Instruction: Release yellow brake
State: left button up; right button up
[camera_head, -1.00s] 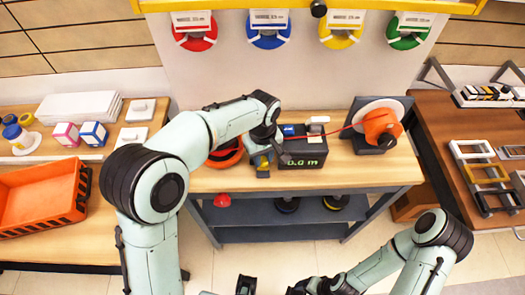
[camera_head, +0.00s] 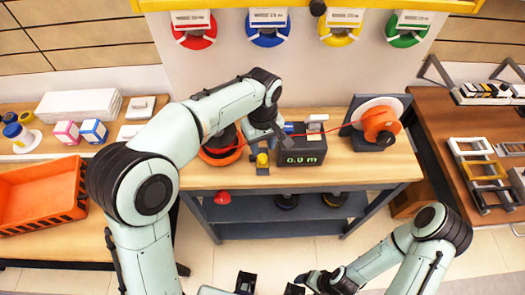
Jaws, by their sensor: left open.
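A small yellow part (camera_head: 262,160), which looks like the brake, sits on a dark device on the middle workbench, just left of the black meter box (camera_head: 302,157) reading "0.0 M". My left gripper (camera_head: 277,136) is open, pointing down above and slightly right of the yellow part and apart from it. Its fingertips are small and partly blend with the box behind. A red line (camera_head: 338,127) runs from the orange and white spool (camera_head: 380,121) leftward to near the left gripper. My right gripper (camera_head: 308,281) is low at the bottom edge; its jaws are unclear.
An orange and black reel (camera_head: 222,152) lies left of the yellow part. A red knob (camera_head: 222,197) shows below the bench front. An orange crate (camera_head: 42,192) is on the left table. Frames (camera_head: 480,163) lie on the right table. Bare bench top shows at the front.

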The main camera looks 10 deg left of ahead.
aim_at(263, 159)
pick_arm(q)
notch_tip(263, 159, up, 8)
jog(key=p, duration=0.1)
jog(key=shift+f, duration=0.15)
dwell(0.5)
